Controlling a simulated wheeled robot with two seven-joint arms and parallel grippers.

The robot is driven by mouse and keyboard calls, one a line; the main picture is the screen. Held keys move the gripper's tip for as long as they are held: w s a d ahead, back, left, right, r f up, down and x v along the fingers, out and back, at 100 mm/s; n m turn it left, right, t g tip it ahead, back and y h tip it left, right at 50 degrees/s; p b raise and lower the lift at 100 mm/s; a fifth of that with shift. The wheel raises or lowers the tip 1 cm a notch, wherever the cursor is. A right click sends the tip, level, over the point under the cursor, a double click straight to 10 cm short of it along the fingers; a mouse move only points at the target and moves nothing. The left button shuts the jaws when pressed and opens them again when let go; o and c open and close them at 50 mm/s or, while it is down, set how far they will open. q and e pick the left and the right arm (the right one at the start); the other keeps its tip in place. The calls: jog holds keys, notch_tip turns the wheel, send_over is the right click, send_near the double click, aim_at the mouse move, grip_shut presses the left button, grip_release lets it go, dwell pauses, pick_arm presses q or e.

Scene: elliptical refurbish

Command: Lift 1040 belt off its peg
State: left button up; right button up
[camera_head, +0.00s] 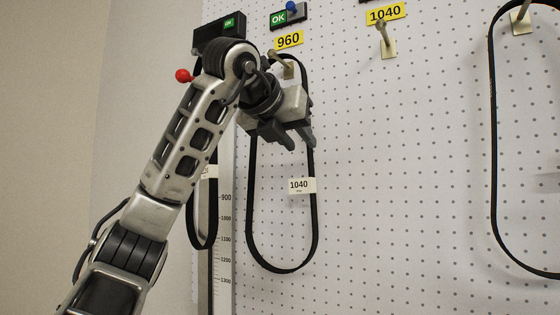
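The belt tagged 1040 (249,215) is a long black loop with a white 1040 tag (300,185) on its right strand. It hangs from the peg (287,67) under the yellow 960 label (289,40). The peg (387,45) under the yellow 1040 label (385,13) is bare. My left gripper (299,142) is in front of the belt's upper part, below its peg, and covers part of the loop. Its two dark fingers stand apart and point down and right, near the right strand. I cannot tell whether they touch the belt. My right gripper is out of view.
Another black belt (493,130) hangs from a peg (520,20) at the right. A narrow belt (193,215) hangs at the left, behind my arm, beside a ruler strip (226,240). The pegboard (410,180) between the belts is clear.

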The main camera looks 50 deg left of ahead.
aim_at(308, 151)
pick_arm(q)
jog(key=p+x, duration=0.1)
jog(key=x, duration=0.4)
jog(key=shift+w+f, duration=0.15)
jog(key=shift+w, duration=0.15)
jog(key=shift+c, duration=0.3)
grip_shut()
